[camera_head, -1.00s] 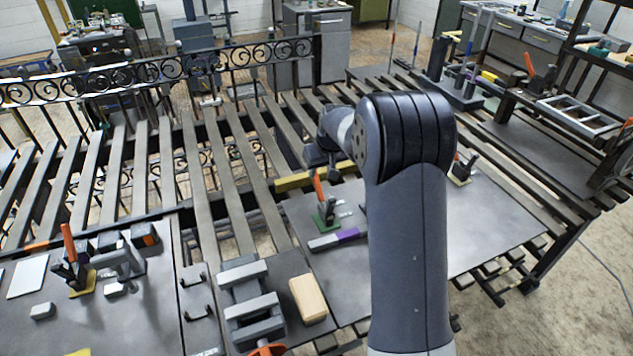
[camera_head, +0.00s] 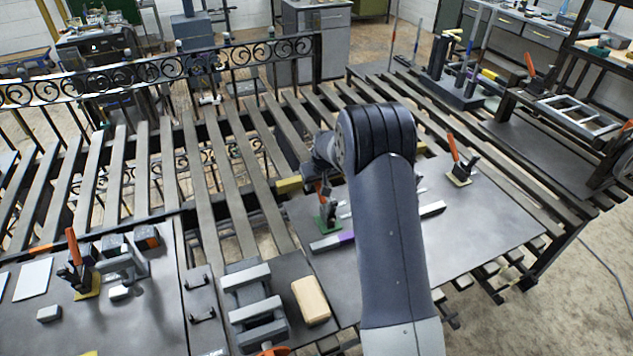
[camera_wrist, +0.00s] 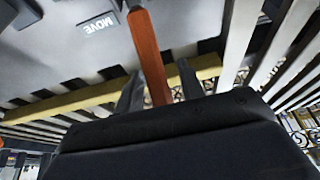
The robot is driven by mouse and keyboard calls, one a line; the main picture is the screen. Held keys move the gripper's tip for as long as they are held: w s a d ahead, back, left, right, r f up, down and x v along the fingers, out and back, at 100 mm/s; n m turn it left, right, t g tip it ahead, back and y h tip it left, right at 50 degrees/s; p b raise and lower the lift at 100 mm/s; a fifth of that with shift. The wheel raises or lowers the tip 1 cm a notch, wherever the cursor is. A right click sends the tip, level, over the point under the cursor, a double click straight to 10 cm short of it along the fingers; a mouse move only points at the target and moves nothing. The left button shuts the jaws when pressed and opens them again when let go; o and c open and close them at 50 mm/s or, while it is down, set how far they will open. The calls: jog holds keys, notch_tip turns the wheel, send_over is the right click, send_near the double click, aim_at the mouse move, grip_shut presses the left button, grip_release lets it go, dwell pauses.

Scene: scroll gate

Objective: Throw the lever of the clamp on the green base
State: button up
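The clamp on the green base (camera_head: 328,222) stands on the grey plate in the middle of the head view, partly covered by my arm. Its orange lever (camera_head: 319,191) stands up, leaning slightly. In the wrist view an orange lever (camera_wrist: 150,50) runs between the two dark fingers of my gripper (camera_wrist: 159,80). The fingers are apart, with a visible gap on the right side of the lever. In the head view my wrist is just above and behind this clamp, and the fingers cannot be made out there. The clamp's base is not clear in the wrist view.
Another clamp with an orange lever stands on a yellow base (camera_head: 459,180) to the right, and one on a yellow base (camera_head: 88,288) at left. A purple-ended bar (camera_head: 332,241) lies before the green base. A yellow bar (camera_wrist: 70,102) crosses behind the fingers. A wooden block (camera_head: 311,300) lies nearer.

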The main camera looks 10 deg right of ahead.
aim_at(319, 183)
grip_shut()
jog(key=shift+s+b, duration=0.15)
jog(key=shift+b, duration=1)
jog(key=shift+s+d+t+b, duration=0.15)
jog(key=shift+t+b, duration=0.35)
jog(key=shift+b, duration=0.7)
jog(key=s+t+b, duration=0.1)
jog(key=b, duration=0.5)
jog(key=s+r+t+b, duration=0.1)
jog(key=b, duration=0.4)
jog(key=shift+d+r+t+y+b, duration=0.15)
jog(key=shift+t+y+b, duration=0.25)
jog(key=s+r+t+b, duration=0.1)
jog(key=b, duration=0.6)
jog(key=shift+d+r+t, duration=0.1)
jog(key=shift+t, duration=0.3)
jog(key=shift+s+b, duration=0.1)
jog(key=shift+b, duration=0.25)
jog(key=shift+r, duration=0.15)
